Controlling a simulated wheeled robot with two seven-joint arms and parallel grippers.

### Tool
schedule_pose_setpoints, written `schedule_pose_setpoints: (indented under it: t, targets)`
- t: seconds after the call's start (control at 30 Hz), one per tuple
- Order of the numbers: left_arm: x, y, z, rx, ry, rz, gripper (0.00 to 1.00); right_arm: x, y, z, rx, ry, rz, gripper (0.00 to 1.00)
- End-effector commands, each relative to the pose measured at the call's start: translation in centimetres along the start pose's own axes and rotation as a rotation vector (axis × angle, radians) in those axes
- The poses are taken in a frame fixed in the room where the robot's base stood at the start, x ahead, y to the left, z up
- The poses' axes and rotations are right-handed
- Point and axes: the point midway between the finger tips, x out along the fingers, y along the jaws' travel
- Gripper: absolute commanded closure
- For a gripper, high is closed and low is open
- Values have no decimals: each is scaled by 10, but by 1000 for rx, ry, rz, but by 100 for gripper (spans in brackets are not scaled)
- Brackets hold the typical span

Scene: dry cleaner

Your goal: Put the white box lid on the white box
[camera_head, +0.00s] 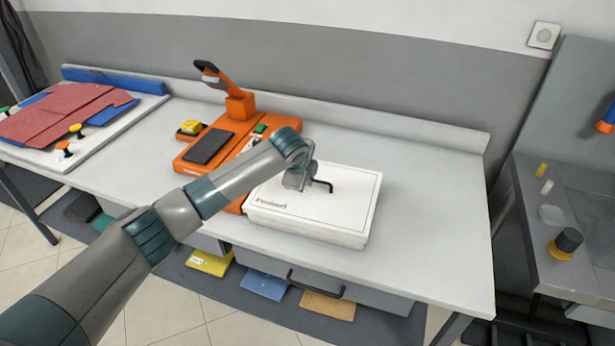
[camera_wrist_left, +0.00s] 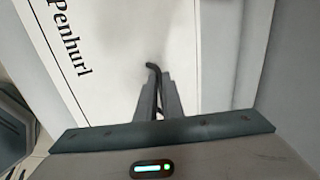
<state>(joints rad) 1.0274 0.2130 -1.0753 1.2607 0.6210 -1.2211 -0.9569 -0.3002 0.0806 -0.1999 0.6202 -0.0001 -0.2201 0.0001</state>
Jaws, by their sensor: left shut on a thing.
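The white box (camera_head: 303,228) stands on the table, right of the orange machine. The white box lid (camera_head: 348,188) lies on top of it, with printed lettering and a black handle; the lid also fills much of the left wrist view (camera_wrist_left: 117,30). I cannot tell whether the lid is fully seated. My left gripper (camera_head: 308,183) is over the middle of the lid, shut on the black handle (camera_head: 325,185). In the left wrist view my left gripper's fingers (camera_wrist_left: 157,95) close around the handle. My right gripper is not in view.
The orange machine (camera_head: 190,158) with an upright lever stands left of the box. A board with red cloth (camera_head: 60,115) lies at the far left. The table (camera_head: 440,220) is clear right of the box. A metal counter (camera_head: 570,215) stands at the right.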

Motion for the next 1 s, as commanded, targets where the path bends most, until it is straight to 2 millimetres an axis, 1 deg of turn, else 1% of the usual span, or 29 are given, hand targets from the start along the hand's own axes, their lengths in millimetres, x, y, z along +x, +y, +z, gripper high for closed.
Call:
schedule_pose_setpoints:
  t: [0.67, 0.7, 0.77, 0.8, 1.0]
  targets:
    - [4, 2, 0, 0, 0, -1, 100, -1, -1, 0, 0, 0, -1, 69]
    - [4, 2, 0, 0, 0, -1, 91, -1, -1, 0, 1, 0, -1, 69]
    - [4, 2, 0, 0, 0, -1, 76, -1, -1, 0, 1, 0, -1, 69]
    - [4, 2, 0, 0, 0, 0, 71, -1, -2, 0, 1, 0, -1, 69]
    - [4, 2, 0, 0, 0, 0, 71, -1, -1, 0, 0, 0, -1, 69]
